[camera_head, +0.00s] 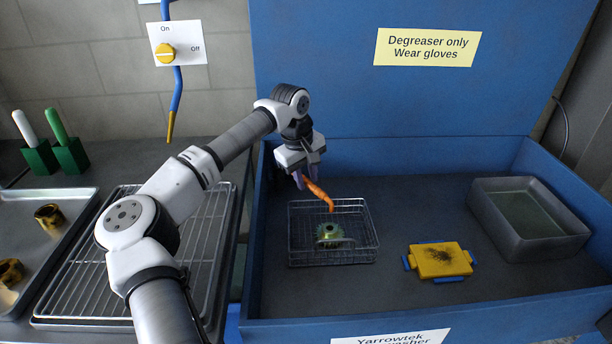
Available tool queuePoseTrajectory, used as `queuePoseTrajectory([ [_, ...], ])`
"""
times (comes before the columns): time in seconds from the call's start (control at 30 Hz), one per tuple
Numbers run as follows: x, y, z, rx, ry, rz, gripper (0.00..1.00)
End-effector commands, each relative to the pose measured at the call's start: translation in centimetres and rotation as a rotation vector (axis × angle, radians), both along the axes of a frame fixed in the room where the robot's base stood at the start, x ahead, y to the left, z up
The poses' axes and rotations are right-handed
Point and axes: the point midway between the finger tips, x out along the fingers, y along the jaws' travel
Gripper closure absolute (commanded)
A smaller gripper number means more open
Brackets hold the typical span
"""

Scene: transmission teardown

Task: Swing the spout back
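An orange bent piece shaped like a spout (319,193) shows just below my gripper (306,177). Its tip bends down over the wire basket (292,240), above a greenish gear (331,232). Where the orange piece is mounted is hidden behind my gripper and arm. A blue tube with a brass-coloured tip (171,127) hangs on the wall below a yellow knob (165,53).
The blue washer basin (251,257) holds the basket, a yellow block with a dark smudge (440,260) and a grey tub (548,255). Left of it are a wire rack (80,290) and a tray (82,205) with brass-coloured parts. The basin floor between the basket and the tub is partly clear.

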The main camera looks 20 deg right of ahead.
Motion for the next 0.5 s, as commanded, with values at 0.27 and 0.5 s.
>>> queuePoseTrajectory([
  [0.27, 0.00, 0.02, 0.04, 0.000, 0.000, 0.000, 1.00],
  [0.5, 0.03, -0.04, 0.06, 0.000, 0.000, 0.004, 1.00],
])
